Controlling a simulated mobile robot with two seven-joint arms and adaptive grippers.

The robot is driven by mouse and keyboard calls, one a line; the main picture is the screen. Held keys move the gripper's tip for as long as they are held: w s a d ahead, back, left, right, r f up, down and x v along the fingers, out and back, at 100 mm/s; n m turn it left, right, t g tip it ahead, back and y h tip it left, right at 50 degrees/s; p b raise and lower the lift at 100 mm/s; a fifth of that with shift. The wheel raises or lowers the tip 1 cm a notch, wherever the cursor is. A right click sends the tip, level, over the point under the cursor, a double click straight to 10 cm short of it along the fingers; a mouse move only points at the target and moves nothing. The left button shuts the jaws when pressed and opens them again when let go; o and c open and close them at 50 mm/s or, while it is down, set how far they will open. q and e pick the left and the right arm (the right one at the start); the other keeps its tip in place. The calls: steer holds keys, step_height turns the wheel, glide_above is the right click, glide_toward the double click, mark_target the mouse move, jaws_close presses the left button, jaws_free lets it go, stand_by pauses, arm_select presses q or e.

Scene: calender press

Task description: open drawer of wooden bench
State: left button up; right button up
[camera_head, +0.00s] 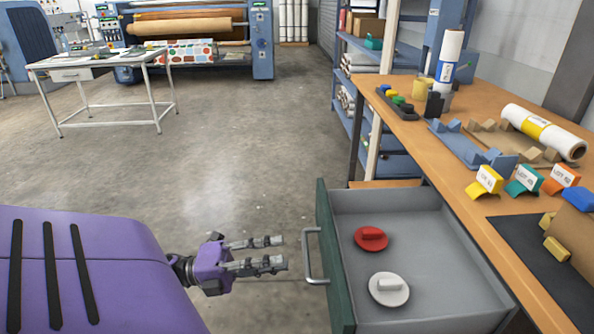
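The drawer (419,199) of the wooden bench (459,178) is pulled well out at the bench's left side. It has a grey interior and a dark green front with a light metal handle (308,256). A red knobbed disc (371,239) and a white knobbed disc (389,289) lie inside it. My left gripper (284,253) is just left of the handle, with its two fingers apart and pointing at it. Nothing is between the fingers, and they look clear of the handle. My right gripper is not in view.
On the bench top are white rolls (543,131), a blue cradle (462,146), a tray of coloured pieces (397,104), lot-tag blocks (485,182) and a dark mat (543,262). A shelf rack (372,62) stands behind. The floor (230,150) left of the drawer is free.

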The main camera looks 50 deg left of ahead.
arm_select(q)
steer(key=shift+v, duration=2.05)
